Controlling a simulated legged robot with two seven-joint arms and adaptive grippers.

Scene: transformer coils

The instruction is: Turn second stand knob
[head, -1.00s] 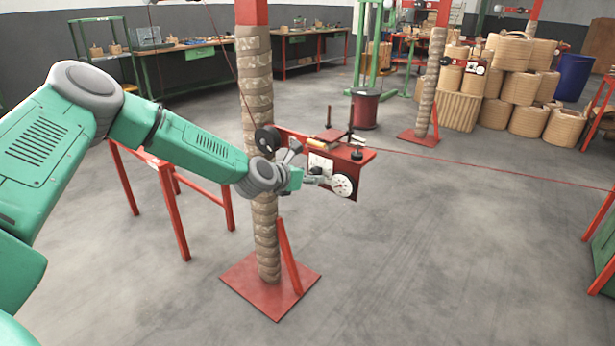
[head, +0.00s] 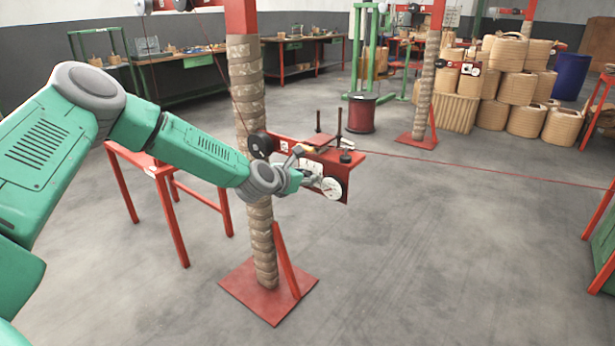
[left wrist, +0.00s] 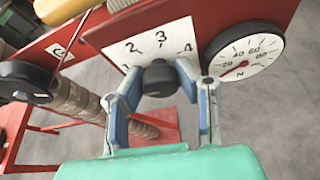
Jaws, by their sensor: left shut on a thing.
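The stand is a post (head: 247,100) wrapped in tan-brown bands, with a red control box (head: 350,170) on it. In the left wrist view, a black knob (left wrist: 158,80) sits on a white plate (left wrist: 150,45) marked 2, 3 and 4, just below the 3. My left gripper (head: 312,180) is at the box front. Its two fingers are shut on the knob from both sides, as the left wrist view shows. A round white gauge (left wrist: 243,57) with a red needle is to the right of the knob. My right gripper is not in view.
A second wrapped post (head: 427,80) stands farther back near stacked tan coils (head: 515,85). A red trestle (head: 180,215) stands left of the near post. A red base plate (head: 250,290) lies under it.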

